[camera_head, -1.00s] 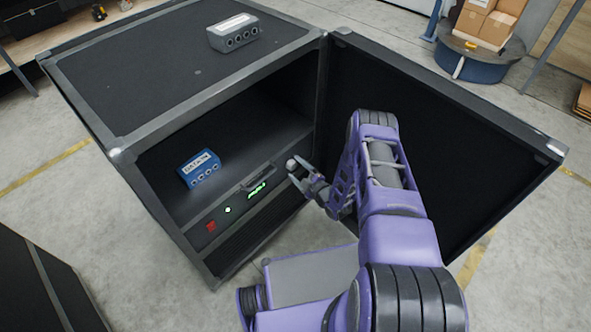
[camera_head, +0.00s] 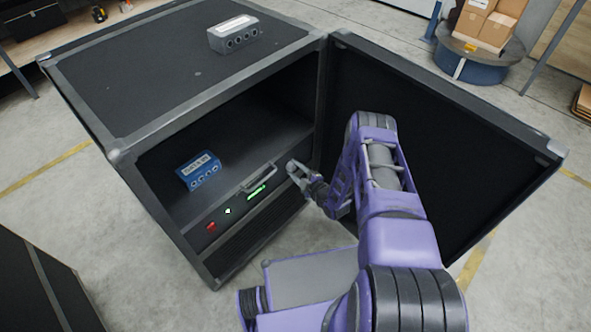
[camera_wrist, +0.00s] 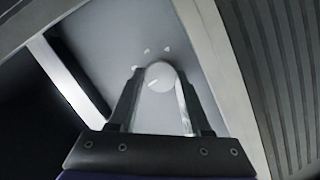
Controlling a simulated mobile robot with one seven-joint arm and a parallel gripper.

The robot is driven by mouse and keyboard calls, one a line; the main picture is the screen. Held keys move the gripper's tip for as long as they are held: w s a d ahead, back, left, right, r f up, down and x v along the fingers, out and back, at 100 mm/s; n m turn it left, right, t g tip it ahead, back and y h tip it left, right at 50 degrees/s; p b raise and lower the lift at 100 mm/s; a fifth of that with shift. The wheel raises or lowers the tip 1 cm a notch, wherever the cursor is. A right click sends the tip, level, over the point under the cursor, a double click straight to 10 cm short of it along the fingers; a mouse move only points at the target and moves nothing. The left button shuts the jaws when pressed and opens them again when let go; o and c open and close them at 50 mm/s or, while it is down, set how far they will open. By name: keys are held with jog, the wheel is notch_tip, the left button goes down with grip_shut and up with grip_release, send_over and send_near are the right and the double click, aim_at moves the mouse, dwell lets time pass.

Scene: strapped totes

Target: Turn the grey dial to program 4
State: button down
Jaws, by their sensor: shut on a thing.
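The grey dial (camera_wrist: 160,77) is round, with a light line on its face, and sits on a grey panel in the wrist view. Small pale marks show on the panel above it. My gripper (camera_wrist: 158,90) has one finger on each side of the dial and is shut on it. In the head view my gripper (camera_head: 296,170) is at the right end of the front panel, and the dial is mostly hidden by the fingers. I cannot read the program numbers.
The black case (camera_head: 110,150) stands open, its door (camera_head: 440,150) swung out right of my arm. The panel has a handle (camera_head: 259,178), a green display (camera_head: 256,192) and a red switch (camera_head: 211,227). A blue box (camera_head: 199,170) lies inside; a grey box (camera_head: 233,34) is on top.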

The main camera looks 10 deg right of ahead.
jog(key=m+g+y, duration=0.1)
jog(key=m, duration=0.1)
jog(key=m+g, duration=0.1)
jog(key=m, duration=0.1)
jog(key=shift+w+d+r+m+y, duration=0.1)
jog(key=shift+d+m+y, duration=0.1)
jog(key=shift+m+y, duration=0.2)
jog(key=m, duration=0.2)
jog(key=shift+m+g+y, duration=0.3)
jog(key=shift+g+y, duration=0.1)
jog(key=m, duration=0.1)
jog(key=m+y, duration=0.1)
jog(key=shift+w+d+m+g, duration=0.1)
jog(key=shift+d+m+g, duration=0.05)
jog(key=shift+m+g, duration=0.2)
jog(key=m+y, duration=0.1)
jog(key=m, duration=0.1)
jog(key=shift+m+g+y, duration=0.25)
jog(key=shift+m+y, duration=0.1)
jog(key=shift+y, duration=0.05)
jog(key=m, duration=0.1)
jog(key=m+y, duration=0.1)
jog(key=shift+f+m, duration=0.3)
jog(key=shift+m, duration=0.1)
jog(key=m+y, duration=0.1)
jog(key=m, duration=0.1)
jog(key=m+y, duration=0.1)
jog(key=m, duration=0.2)
jog(key=shift+w+d+f, duration=0.1)
jog(key=shift+m, duration=0.3)
